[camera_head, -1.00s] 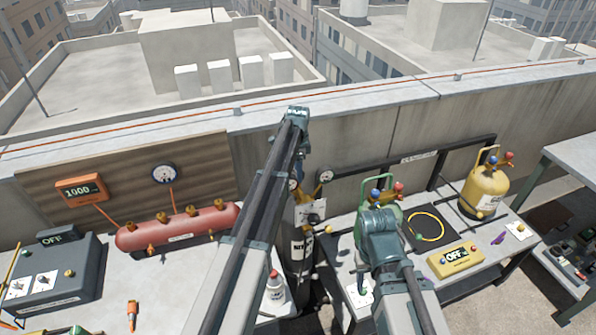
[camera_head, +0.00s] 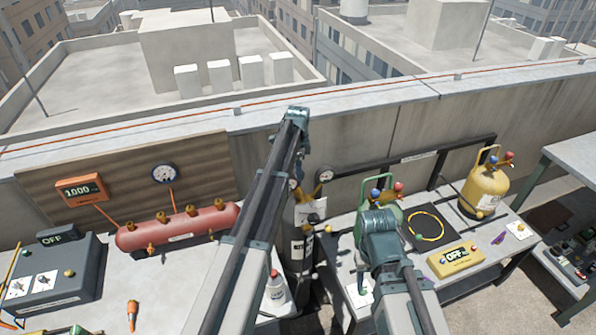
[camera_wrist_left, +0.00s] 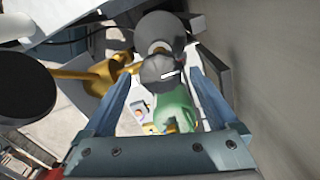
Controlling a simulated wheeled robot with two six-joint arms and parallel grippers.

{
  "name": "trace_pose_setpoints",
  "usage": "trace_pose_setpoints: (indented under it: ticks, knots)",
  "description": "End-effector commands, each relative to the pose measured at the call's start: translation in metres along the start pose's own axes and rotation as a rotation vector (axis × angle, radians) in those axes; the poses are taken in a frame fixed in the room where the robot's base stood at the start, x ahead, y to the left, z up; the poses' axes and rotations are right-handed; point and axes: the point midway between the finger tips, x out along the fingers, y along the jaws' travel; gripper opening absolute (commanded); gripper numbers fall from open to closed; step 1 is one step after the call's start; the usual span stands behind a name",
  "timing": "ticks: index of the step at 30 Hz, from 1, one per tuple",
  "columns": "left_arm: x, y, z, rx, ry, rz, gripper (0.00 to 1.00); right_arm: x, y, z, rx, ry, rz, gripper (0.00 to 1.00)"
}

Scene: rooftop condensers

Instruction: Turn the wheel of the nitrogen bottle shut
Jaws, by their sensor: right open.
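The nitrogen bottle (camera_head: 299,250) stands upright in the gap between the two benches, dark with a white label and a yellowish shoulder. Its wheel is hidden behind my left arm in the head view. My left gripper (camera_head: 300,168) points down over the bottle's top, mostly hidden by its arm. In the left wrist view its two fingers (camera_wrist_left: 160,82) stand apart, with a dark round part (camera_wrist_left: 163,70) between the tips; I cannot tell whether this is the wheel. Brass fittings (camera_wrist_left: 92,76) show beside it. My right gripper (camera_head: 378,222) is over the right bench, fingers barely visible.
A green bottle (camera_head: 391,218) stands close beside my right gripper. A yellow bottle (camera_head: 484,190) and a yellow OFF box (camera_head: 455,259) are further right. A red tank (camera_head: 178,229) and an orange display (camera_head: 82,190) are left.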

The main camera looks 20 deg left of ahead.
Motion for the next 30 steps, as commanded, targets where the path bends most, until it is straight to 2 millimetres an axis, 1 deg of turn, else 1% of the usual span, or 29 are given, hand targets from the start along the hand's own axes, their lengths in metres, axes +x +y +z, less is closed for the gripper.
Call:
trace_pose_setpoints:
  ticks: [8, 14, 20, 30]
  knots:
    - [-0.001, 0.000, 0.000, -0.001, 0.000, -0.001, 0.93, -0.001, 0.000, 0.000, 0.000, 0.000, 0.000, 0.50]
    - [-0.009, -0.001, 0.000, -0.002, 0.000, -0.001, 0.93, -0.009, 0.001, 0.001, 0.001, 0.000, 0.000, 0.50]
    - [-0.029, 0.000, 0.000, -0.002, 0.000, -0.001, 0.93, -0.029, 0.003, 0.002, 0.003, 0.000, -0.001, 0.50]
    - [-0.080, 0.000, 0.000, -0.001, 0.000, -0.001, 0.93, -0.079, 0.007, 0.005, 0.013, 0.000, -0.003, 0.50]
